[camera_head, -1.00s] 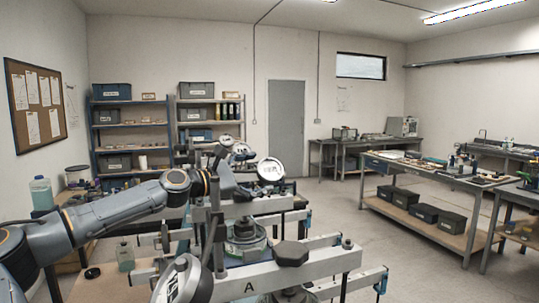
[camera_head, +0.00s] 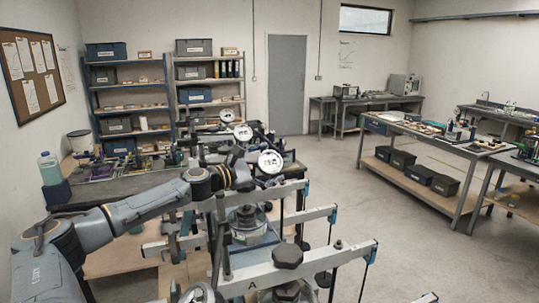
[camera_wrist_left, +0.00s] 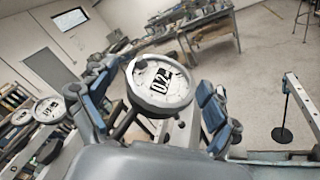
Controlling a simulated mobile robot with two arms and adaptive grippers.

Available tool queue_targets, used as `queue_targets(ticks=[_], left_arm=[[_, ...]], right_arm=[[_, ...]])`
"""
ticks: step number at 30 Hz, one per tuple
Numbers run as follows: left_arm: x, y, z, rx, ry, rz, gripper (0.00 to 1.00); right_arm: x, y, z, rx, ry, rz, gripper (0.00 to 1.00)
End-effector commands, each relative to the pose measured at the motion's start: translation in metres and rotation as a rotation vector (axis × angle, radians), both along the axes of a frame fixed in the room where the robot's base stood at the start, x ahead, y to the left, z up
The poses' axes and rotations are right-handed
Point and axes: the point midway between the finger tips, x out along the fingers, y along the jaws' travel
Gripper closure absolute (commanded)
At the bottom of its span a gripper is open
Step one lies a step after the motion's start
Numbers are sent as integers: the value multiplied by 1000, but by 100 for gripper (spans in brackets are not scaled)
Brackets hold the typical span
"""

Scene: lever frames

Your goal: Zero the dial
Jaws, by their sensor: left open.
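Several round white dials stand on a row of grey lever frames. The nearest upright dial (camera_head: 270,162) shows at the middle of the head view. My left gripper (camera_head: 250,172) is close beside it, at the end of my arm. In the left wrist view a dial (camera_wrist_left: 160,84) with a dark "02" label sits between the two blue-padded fingers of my left gripper (camera_wrist_left: 155,104). The fingers are spread, with gaps visible on both sides of it. Two more dials (camera_head: 243,132) (camera_head: 227,115) are farther back. The dial's fine marks are too small to read. My right gripper is not visible.
A frame beam (camera_head: 310,264) with a dark knob (camera_head: 288,255) crosses the foreground. A cluttered bench (camera_head: 120,185) with a bottle (camera_head: 49,168) lies left. A workbench (camera_head: 440,140) stands at right. Open floor (camera_head: 350,180) lies between.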

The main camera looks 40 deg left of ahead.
Motion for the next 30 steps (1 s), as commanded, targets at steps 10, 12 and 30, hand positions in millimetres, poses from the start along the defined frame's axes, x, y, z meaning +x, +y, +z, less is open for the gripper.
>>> queue_targets(ticks=[10,12,30], left_arm=[[0,0,-1,0,0,1,16],[0,0,-1,0,0,1,30],[2,-2,5,20,19,-43,67]], right_arm=[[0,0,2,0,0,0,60],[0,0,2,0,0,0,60],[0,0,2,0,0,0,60]])
